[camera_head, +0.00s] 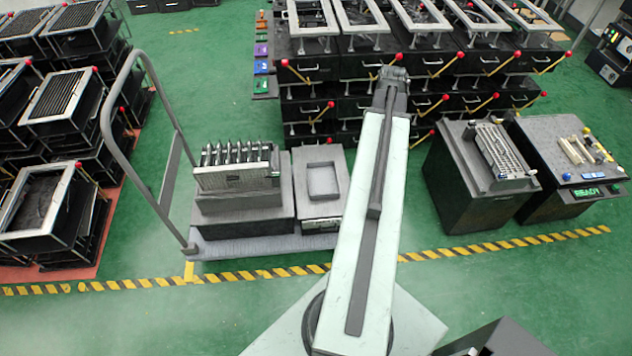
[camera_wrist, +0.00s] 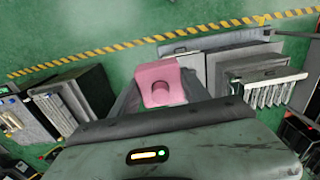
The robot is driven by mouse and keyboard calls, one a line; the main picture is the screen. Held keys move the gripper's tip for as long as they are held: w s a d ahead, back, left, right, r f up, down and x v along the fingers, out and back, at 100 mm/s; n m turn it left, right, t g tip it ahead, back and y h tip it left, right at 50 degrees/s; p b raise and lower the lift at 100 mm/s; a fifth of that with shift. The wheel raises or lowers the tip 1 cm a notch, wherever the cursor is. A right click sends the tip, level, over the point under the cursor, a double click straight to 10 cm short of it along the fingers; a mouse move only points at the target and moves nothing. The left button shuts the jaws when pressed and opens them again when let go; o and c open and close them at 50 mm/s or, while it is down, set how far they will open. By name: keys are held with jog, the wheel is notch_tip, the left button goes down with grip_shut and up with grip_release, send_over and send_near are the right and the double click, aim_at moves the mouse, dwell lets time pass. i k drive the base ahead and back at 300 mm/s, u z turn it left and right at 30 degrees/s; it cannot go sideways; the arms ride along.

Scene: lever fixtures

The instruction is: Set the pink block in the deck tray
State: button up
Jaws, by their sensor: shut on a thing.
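The head view shows my arm reaching up and away, but the block and fingers cannot be made out there. The deck tray (camera_head: 341,190) is a grey box with a square recess, on the trolley deck to the left of my arm. Its recess looks empty. In the wrist view, the block and fingers hide part of the trolley area.
A ribbed rack on a grey box (camera_head: 243,200) stands left of the tray on the trolley (camera_head: 260,243), which has a tall handle (camera_head: 110,120). Black lever fixtures (camera_head: 400,65) with red-knobbed yellow levers stand behind. Two dark cabinets (camera_head: 470,180) stand right. Green floor lies in front.

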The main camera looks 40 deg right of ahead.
aim_at(324, 191)
jog(key=i, duration=0.95)
jog(key=z, duration=0.05)
